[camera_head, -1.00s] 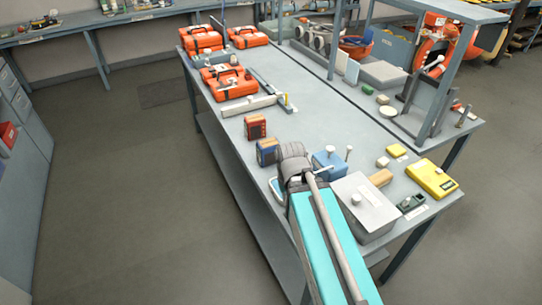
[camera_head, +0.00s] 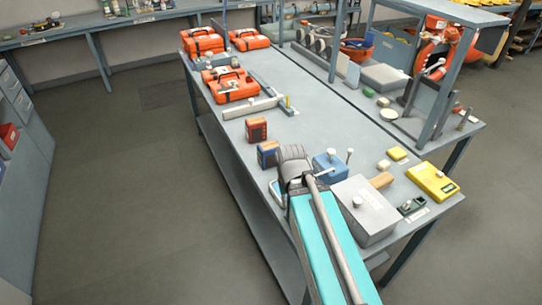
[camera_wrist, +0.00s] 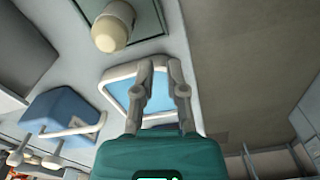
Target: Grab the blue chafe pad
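A flat blue piece with a raised pale rim, which looks like the blue chafe pad (camera_wrist: 118,92), lies on the grey bench, below my gripper (camera_wrist: 160,64) in the wrist view. My two grey fingers are bent inward, with a narrow gap between their tips. They overlap the pad's right end; I cannot tell whether they touch it. In the head view a corner of the pad (camera_head: 275,191) shows at the bench's front edge, left of my arm. My gripper (camera_head: 293,163) is above the bench there, its fingertips hard to make out.
A blue box with a pale knob (camera_head: 328,165) and a grey box (camera_head: 364,213) stand close right of my gripper. Two small dark-and-orange boxes (camera_head: 256,130) (camera_head: 268,154) stand behind it. A yellow case (camera_head: 433,181) lies farther right. The floor left of the bench is clear.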

